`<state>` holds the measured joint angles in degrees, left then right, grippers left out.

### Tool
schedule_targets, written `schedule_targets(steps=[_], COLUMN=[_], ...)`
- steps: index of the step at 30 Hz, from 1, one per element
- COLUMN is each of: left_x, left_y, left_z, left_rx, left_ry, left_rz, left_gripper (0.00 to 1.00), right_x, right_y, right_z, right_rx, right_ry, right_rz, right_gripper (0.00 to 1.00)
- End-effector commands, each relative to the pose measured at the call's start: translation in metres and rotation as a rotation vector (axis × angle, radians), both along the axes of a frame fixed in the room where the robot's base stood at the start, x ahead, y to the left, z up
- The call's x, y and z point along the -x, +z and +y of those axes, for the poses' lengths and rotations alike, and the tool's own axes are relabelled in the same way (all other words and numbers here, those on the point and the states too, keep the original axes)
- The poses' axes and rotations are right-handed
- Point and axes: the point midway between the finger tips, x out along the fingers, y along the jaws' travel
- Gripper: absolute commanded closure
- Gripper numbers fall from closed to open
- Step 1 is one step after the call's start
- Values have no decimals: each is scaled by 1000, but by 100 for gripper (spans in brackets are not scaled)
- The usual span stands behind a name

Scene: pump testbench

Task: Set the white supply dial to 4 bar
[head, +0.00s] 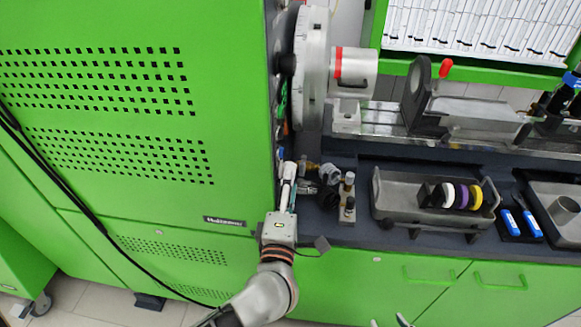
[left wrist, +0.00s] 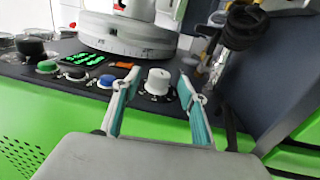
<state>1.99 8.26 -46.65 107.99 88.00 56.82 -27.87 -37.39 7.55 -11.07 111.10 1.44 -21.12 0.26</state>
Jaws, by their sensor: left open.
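The white supply dial (left wrist: 157,82) is a round knob on the dark panel in the left wrist view. My left gripper (left wrist: 158,78) is open, with one teal-lined finger on each side of the dial in that view. A gap shows between each finger and the knob, and I cannot tell the remaining distance in depth. In the head view, my left gripper (head: 288,172) reaches to the panel beside the green cabinet and hides the dial. The dial's scale and setting are too small to read. Pale tips at the bottom edge of the head view may be my right gripper (head: 389,321).
Left of the dial are a blue button (left wrist: 106,81), a green button (left wrist: 47,66) and an orange-red switch (left wrist: 124,65). A large grey round machine part (left wrist: 128,35) stands behind. The green cabinet (head: 130,40) walls off the left; brass fittings (head: 347,195) stand to the right.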

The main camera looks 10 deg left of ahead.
Motion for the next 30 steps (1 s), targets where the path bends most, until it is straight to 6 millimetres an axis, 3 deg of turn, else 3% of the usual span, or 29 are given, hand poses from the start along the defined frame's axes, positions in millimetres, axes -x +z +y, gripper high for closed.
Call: schedule_targets(steps=[9, 20, 25, 30], left_x=[-41, -47, -46, -46], left_y=[3, 4, 4, 4], left_z=[0, 0, 0, 0], left_rx=[-1, 0, 0, 1], left_ry=[-1, -1, -1, 0], left_rz=[-1, -1, -1, 3], left_gripper=[57, 57, 97, 97], right_x=[2, 3, 3, 1], right_y=[-3, -4, -3, 0], right_z=[-3, -3, -3, -3], right_rx=[7, 5, 5, 4], right_ry=[-3, -5, -6, -5], right_rz=[10, 14, 12, 8], right_gripper=[60, 60, 60, 60])
